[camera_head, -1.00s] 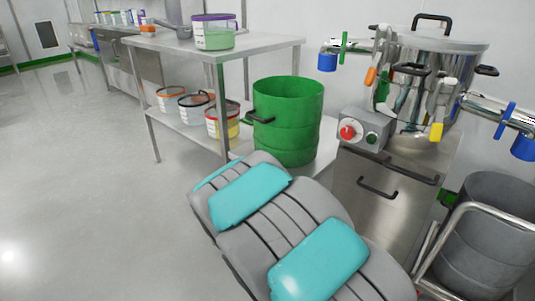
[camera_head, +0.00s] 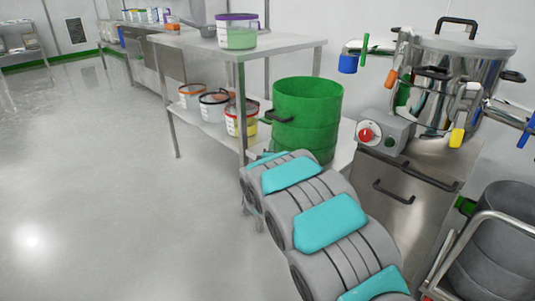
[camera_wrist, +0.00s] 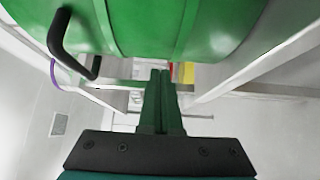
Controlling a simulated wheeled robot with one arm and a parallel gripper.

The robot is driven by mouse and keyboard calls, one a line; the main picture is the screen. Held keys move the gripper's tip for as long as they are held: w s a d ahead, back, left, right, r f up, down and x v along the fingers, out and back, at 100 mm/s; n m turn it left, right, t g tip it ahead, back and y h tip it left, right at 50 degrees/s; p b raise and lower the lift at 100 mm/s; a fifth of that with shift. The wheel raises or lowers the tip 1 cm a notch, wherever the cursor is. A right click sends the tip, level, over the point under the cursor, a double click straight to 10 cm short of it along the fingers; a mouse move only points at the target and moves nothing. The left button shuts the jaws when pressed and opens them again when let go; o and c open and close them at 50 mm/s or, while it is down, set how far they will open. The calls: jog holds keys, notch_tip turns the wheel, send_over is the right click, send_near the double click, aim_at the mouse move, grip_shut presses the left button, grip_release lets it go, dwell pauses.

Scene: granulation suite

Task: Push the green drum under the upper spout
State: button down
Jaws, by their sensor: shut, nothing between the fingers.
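The green drum (camera_head: 305,112) stands upright, open at the top, on a low pale surface (camera_head: 343,152) left of the steel machine. A black handle (camera_head: 277,118) is on its left side. A blue-ended spout (camera_head: 348,63) with a green lever sticks out left from the steel vessel, higher than the drum and to its right in the picture. My arm hides the drum's lower front. In the wrist view, my gripper (camera_wrist: 161,78) is shut and empty, close to the drum wall (camera_wrist: 215,25) and the handle (camera_wrist: 70,45). I cannot tell whether it touches the drum.
A steel table (camera_head: 275,47) with a purple-lidded tub (camera_head: 237,32) stands left, with several buckets on its lower shelf. Right are a control box (camera_head: 385,132), a second blue-ended spout (camera_head: 526,130) and a grey drum (camera_head: 503,235) in a trolley. The left floor is clear.

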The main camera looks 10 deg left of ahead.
aim_at(280, 139)
jog(key=shift+w+d, duration=0.85)
jog(key=shift+w+d+r, duration=0.1)
jog(key=shift+w+d, duration=0.2)
jog(key=shift+d, duration=0.05)
jog(key=w+d, duration=0.6)
jog(key=w+d+p, duration=0.1)
jog(key=w+d, duration=0.5)
jog(key=w, duration=0.1)
jog(key=shift+w+d+p, duration=0.2)
jog(key=shift+d+p, duration=0.05)
jog(key=shift+p, duration=0.05)
jog(key=shift+w+d, duration=0.25)
jog(key=shift+w, duration=0.05)
jog(key=shift+s, duration=0.15)
